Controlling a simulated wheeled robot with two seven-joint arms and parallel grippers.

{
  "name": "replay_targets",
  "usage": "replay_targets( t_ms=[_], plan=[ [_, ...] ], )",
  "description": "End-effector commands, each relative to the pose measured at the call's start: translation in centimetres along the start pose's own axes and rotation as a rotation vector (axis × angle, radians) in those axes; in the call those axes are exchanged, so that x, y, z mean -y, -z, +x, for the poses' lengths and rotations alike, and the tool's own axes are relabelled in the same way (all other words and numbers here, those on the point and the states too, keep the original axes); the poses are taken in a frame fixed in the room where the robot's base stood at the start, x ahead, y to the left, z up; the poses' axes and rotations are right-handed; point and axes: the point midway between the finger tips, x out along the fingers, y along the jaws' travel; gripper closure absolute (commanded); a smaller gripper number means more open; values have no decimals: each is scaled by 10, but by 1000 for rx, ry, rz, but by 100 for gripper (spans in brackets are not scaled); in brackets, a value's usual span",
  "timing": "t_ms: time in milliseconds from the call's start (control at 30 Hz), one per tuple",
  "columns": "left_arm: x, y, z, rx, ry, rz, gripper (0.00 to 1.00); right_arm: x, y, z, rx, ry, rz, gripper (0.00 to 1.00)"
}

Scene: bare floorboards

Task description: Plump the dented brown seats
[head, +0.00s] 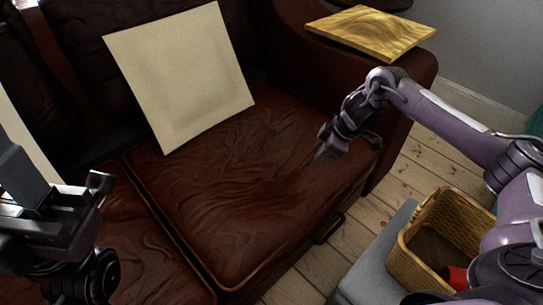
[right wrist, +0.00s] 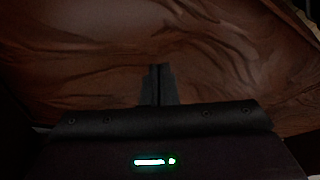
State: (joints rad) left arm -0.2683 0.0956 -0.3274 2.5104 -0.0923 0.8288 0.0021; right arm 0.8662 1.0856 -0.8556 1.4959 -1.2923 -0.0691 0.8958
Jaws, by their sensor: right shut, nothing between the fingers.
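The brown leather sofa has a right seat cushion (head: 240,185) with wrinkles and folds across its top. The left seat cushion (head: 130,240) is partly hidden behind my left gripper. My right gripper (head: 322,152) is over the right part of the right seat, fingers pointing down at it; whether it touches is unclear. In the right wrist view its fingers (right wrist: 157,85) are together and empty, with the creased brown seat (right wrist: 90,60) filling the background. My left gripper (head: 100,190) is at the lower left, in front of the left seat; its jaw gap is hard to make out.
A cream pillow (head: 180,75) leans on the sofa back. A yellow patterned pillow (head: 370,32) lies on the right armrest (head: 405,75). A wicker basket (head: 405,260) holding something red (head: 457,278) stands on a grey surface (head: 375,260) at lower right. Floorboards (head: 345,245) show between.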

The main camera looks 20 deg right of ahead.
Motion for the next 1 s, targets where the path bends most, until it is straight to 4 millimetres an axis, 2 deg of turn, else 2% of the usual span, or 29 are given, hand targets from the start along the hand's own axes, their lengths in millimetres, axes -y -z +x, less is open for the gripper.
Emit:
replay_targets(
  t_ms=[267, 500, 1000],
  plan=[
    [0, 0, -1, 1, 0, 0, 62, 0, 0, 1, 0, 0, 0, 100],
    [0, -1, -6, 1, 0, 0, 62, 0, -6, 16, 0, 1, 2, 100],
    [0, -1, -3, 1, 0, 0, 62, 1, -6, 15, 2, 2, 1, 100]
  ],
)
